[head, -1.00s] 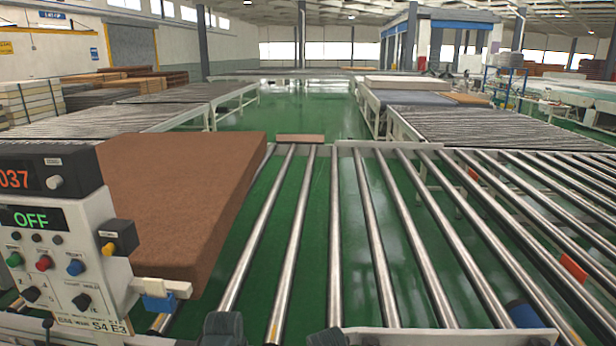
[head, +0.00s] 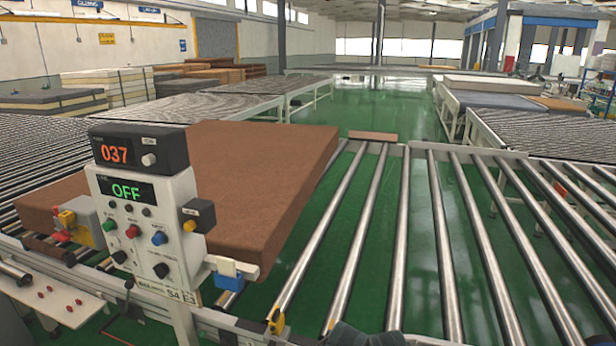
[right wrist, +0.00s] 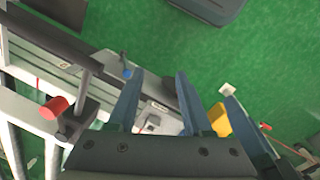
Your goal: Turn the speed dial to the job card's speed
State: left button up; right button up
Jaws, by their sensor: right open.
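The control panel (head: 135,230) stands left of the middle in the head view. Its upper black box has an orange display (head: 115,154) reading 037 and a light round knob (head: 149,159). A second display (head: 126,190) below reads OFF. The small labels are too blurred to tell which knob is for speed. I cannot make out a job card. My right gripper (right wrist: 158,85) is open with nothing between its fingers. My left gripper is not in view.
A brown mattress (head: 255,185) lies on rollers behind the panel. Empty rollers (head: 440,245) fill the right. A yellow-and-red switch box (head: 75,222) is left of the panel, and a blue-tipped bracket (head: 229,272) juts out at its right. A white board (head: 60,300) is at lower left.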

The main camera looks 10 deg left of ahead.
aim_at(121, 257)
jog(key=u, duration=1.45)
